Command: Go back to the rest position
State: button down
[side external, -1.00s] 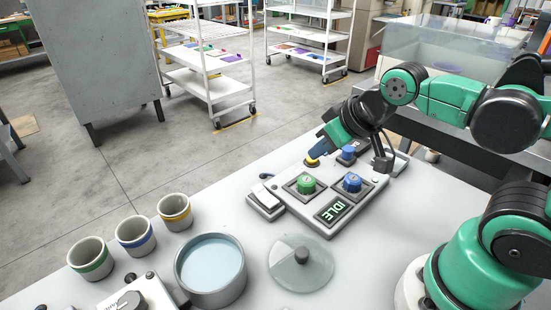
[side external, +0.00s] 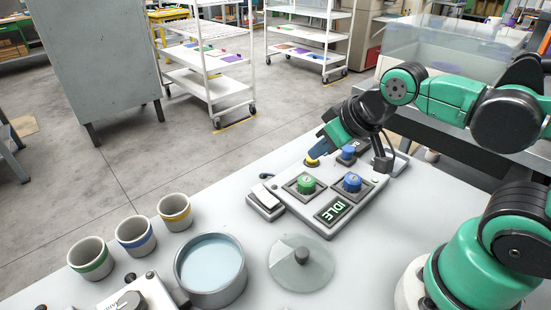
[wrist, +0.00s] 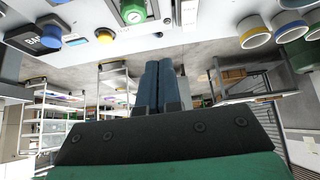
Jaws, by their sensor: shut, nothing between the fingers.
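My gripper (side external: 318,150) is shut and empty, its blue fingers angled down over the far left edge of the grey control box (side external: 290,215). In the side view its tips are close to a yellow button (side external: 311,162); I cannot tell whether they touch it. In the wrist view the two fingers (wrist: 158,68) lie side by side. The box carries a green knob (side external: 305,183), a blue knob (side external: 352,182), a second blue knob (side external: 348,152) farther back, and a screen (side external: 334,210) reading IDLE.
A white rocker switch (side external: 264,196) sits beside the box. A round basin of pale liquid (side external: 210,264), a clear lid (side external: 301,270) with a dark knob and three banded cups (side external: 135,234) stand nearer the front. Shelf carts (side external: 205,65) are beyond the table.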

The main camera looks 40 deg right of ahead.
dwell(0.4)
jog(key=w+d+m+t+y, duration=0.1)
jog(key=w+d+m+t, duration=0.1)
jog(key=w+d+m, duration=0.5)
jog(key=w+d, duration=0.1)
jog(key=d, duration=0.2)
jog(key=shift+w+d+m, duration=0.25)
jog(key=shift+w+m, duration=0.05)
jog(key=shift+m, duration=0.1)
jog(key=shift+f, duration=0.15)
jog(key=shift+f, duration=4.4)
jog(key=shift+f, duration=0.1)
jog(key=shift+f, duration=0.3)
jog(key=shift+r, duration=0.1)
